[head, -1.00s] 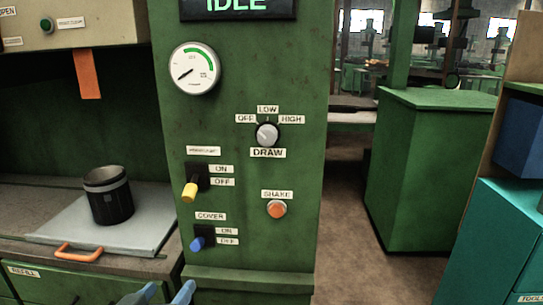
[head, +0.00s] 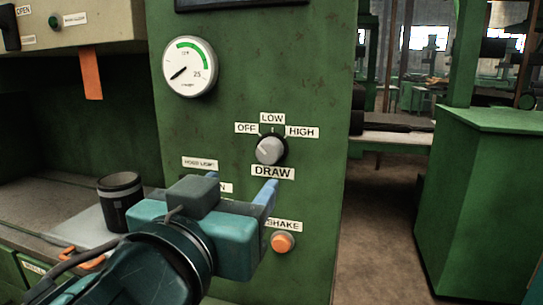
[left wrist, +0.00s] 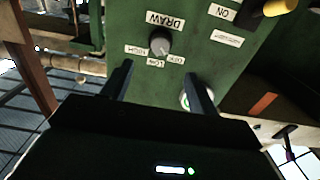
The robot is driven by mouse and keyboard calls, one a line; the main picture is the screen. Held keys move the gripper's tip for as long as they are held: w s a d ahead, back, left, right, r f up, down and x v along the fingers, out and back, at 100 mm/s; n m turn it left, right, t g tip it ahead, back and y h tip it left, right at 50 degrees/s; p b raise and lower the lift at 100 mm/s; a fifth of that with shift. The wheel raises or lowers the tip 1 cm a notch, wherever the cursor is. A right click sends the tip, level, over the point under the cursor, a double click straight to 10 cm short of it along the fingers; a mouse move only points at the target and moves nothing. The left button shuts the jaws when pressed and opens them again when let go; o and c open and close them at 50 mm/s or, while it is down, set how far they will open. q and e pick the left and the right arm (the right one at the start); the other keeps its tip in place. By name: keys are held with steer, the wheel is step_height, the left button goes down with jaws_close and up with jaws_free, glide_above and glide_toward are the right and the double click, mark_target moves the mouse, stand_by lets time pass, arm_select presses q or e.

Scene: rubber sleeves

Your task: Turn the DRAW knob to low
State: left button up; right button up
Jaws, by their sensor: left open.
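The DRAW knob (head: 270,150) is a round grey dial on the green panel. OFF is at its upper left, LOW above it and HIGH at its upper right. Its pointer is too small to read with certainty. In the left wrist view the knob (left wrist: 160,43) appears upside down, beyond and between the fingers. My left gripper (head: 240,186) is open and empty, in front of the panel below the knob, apart from it. It hides the lower switches in the head view. My right gripper is not in view.
An orange SHAKE button (head: 282,243) sits below the knob, beside my gripper. A round gauge (head: 189,67) is at the upper left of the panel. A black cup (head: 119,203) stands on a tray at left. A green cabinet (head: 480,190) stands at right, beyond a floor gap.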

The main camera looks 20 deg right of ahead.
mark_target(266, 156)
arm_select(q)
steer(key=p+x, duration=0.1)
steer(key=x, duration=1)
steer(key=shift+w+d+p, duration=0.15)
steer(key=shift+w+p, duration=0.15)
steer(key=shift+p, duration=0.1)
steer(key=shift+w+d, duration=0.25)
steer(key=shift+w, duration=0.15)
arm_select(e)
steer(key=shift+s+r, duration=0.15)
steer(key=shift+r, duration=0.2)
arm_select(q)
steer(key=shift+c, duration=0.6)
steer(key=c, duration=0.9)
steer(key=shift+o, duration=0.2)
